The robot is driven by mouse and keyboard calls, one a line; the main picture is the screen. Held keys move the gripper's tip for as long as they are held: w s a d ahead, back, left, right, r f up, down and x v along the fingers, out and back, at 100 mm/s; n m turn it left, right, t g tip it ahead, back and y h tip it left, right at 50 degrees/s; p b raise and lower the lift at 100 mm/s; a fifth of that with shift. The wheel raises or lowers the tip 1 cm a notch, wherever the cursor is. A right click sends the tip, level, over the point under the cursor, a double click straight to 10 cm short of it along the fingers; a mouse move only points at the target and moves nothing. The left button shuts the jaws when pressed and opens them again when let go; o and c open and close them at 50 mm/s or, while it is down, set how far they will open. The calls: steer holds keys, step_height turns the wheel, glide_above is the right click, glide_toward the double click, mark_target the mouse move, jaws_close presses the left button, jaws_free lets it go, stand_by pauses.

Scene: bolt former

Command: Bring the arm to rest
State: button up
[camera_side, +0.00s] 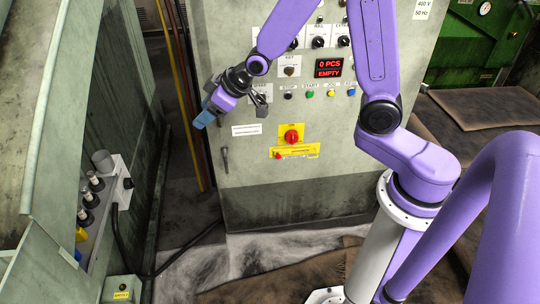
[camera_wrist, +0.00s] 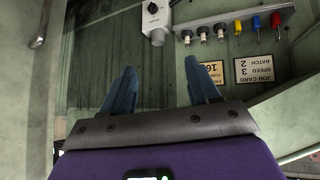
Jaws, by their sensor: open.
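My purple arm reaches from the right across the front of the grey control cabinet (camera_side: 245,190). My gripper (camera_side: 201,121) is at the cabinet's left side, held in the air and pointing down to the left. In the wrist view its two blue fingers stand well apart, and the gap of my gripper (camera_wrist: 161,65) is empty. The fingers touch nothing that I can see.
The cabinet carries a display (camera_side: 329,68) reading "0 PCS EMPTY", buttons and a red rotary switch (camera_side: 291,135). A tool shelf (camera_side: 108,190) is at left; its row of holders and coloured handles (camera_wrist: 235,27) and job card (camera_wrist: 254,69) show in the wrist view.

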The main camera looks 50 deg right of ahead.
steer(key=s+d+r+n+g+h, duration=0.1)
steer(key=s+n+g, duration=0.1)
steer(key=s, duration=0.9)
steer(key=s+d+r+n+g+h, duration=0.1)
steer(key=s+d+n+g, duration=0.1)
steer(key=s, duration=0.9)
steer(key=s+d+r+n+g, duration=0.1)
steer(key=s+g, duration=0.3)
steer(key=s, duration=0.7)
steer(key=shift+d+n+h, duration=0.4)
steer(key=shift+d+n, duration=0.15)
steer(key=shift+n, duration=0.15)
steer(key=shift+o, duration=0.3)
steer(key=shift+r, duration=0.1)
